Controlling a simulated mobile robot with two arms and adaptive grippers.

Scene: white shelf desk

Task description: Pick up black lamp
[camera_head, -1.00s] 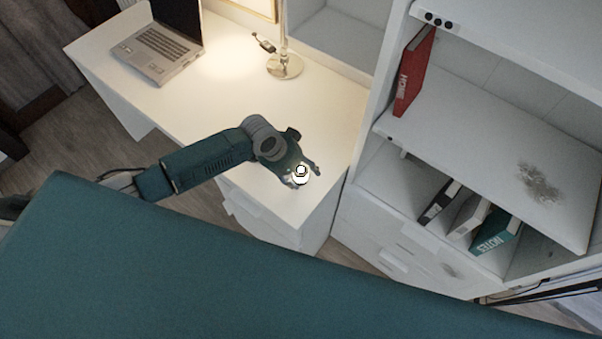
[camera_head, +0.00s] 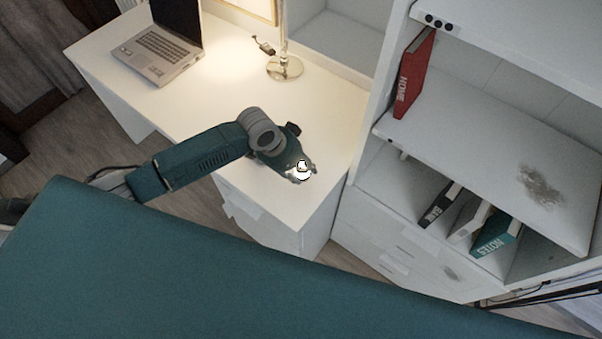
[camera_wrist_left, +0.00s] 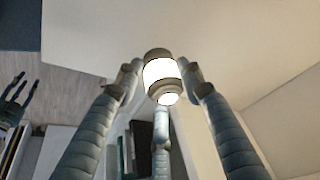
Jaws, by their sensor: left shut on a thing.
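The lamp is a small lantern with a glowing white body and dark grey-brown bands. It shows in the head view (camera_head: 302,171) at the right end of the white desk (camera_head: 325,105), and in the left wrist view (camera_wrist_left: 160,74). My left gripper (camera_head: 299,172) is shut on it, with fingers on both sides and a third finger below it in the wrist view (camera_wrist_left: 161,98). I cannot tell whether the lamp touches the desk. My right gripper (camera_wrist_left: 17,100) shows small at the left edge of the wrist view, fingers spread, seemingly empty.
A laptop (camera_head: 160,52) and a lit desk lamp with a metal base (camera_head: 284,68) stand farther back on the desk. A white shelf unit (camera_head: 470,120) with a red book (camera_head: 414,74) and several binders (camera_head: 495,236) stands close on the right.

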